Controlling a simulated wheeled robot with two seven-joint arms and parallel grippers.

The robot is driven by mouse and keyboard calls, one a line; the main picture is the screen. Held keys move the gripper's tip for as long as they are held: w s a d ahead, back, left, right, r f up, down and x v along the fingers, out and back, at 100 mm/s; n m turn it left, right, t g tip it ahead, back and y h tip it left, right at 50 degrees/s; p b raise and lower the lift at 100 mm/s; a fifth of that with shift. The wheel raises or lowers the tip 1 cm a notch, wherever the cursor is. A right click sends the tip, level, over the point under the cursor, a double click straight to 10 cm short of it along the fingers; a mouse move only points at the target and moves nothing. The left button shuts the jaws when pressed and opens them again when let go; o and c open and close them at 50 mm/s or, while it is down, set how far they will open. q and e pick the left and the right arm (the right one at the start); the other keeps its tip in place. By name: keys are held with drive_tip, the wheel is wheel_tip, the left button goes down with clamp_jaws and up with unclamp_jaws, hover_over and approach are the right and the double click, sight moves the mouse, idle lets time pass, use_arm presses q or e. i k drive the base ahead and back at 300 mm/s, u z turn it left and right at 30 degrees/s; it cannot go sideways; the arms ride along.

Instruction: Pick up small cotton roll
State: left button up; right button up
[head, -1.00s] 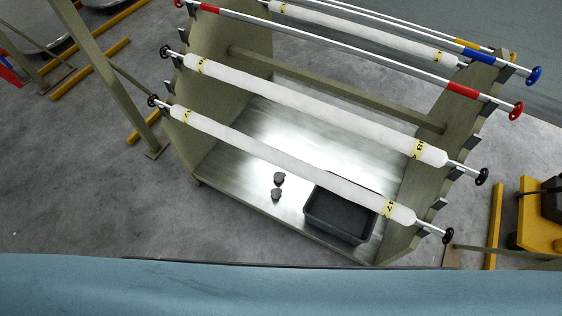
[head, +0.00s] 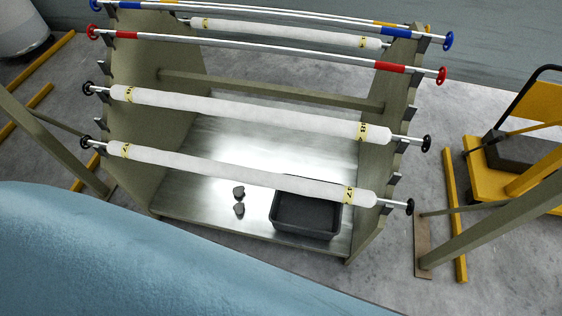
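A rack (head: 150,130) with two side panels holds several horizontal rods in the head view. White cotton rolls with yellow number labels sit on some of the rods: a front one (head: 240,177), one behind it (head: 235,111) and a shorter one (head: 290,35) at the back. The front and middle rolls have black end knobs. The red-ended rod (head: 250,48) and the blue-ended rod (head: 270,18) carry no roll. Neither of my grippers shows.
A yellow cart (head: 510,165) and a post stand at right. A large blue surface (head: 120,260) fills the lower left. Grey floor shows between.

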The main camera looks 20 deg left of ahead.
sight(302, 186)
drive_tip(key=z, duration=2.9)
drive_tip(key=k, duration=2.05)
drive_tip(key=u, duration=0.95)
